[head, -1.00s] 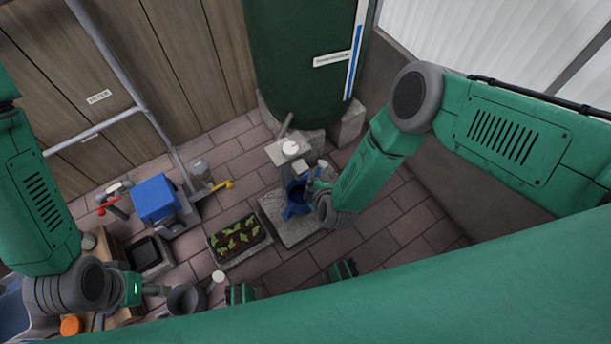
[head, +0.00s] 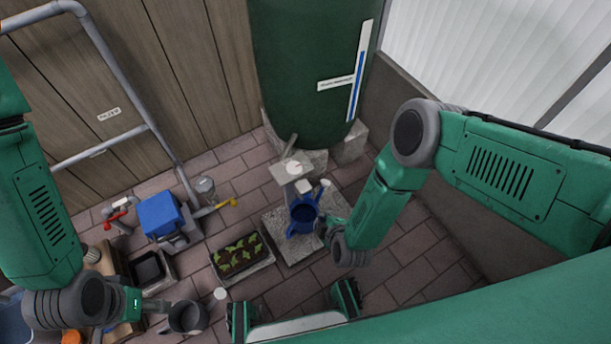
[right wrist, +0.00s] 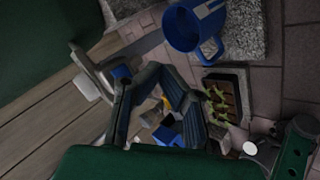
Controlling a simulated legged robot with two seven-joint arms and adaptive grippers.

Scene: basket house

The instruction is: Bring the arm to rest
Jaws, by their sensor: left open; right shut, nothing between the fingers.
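My right gripper (head: 322,226) is beside the blue jug (head: 303,214), just to its right in the head view, and is shut and empty. The blue jug stands on a grey slab, with its open top facing up. In the right wrist view my right gripper (right wrist: 163,85) has its fingers in the middle, and the blue jug (right wrist: 194,27) is above and to the right, apart from them. My left gripper (head: 152,306) is open at the lower left, close to a dark grey pot (head: 188,318). Its fingers are small and partly unclear.
A grey tap post (head: 293,172) stands behind the jug, before the green tank (head: 308,75). A seedling tray (head: 240,255) lies left of the slab (head: 290,250). A blue box (head: 160,215) stands further left. Brick floor right of the slab is clear.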

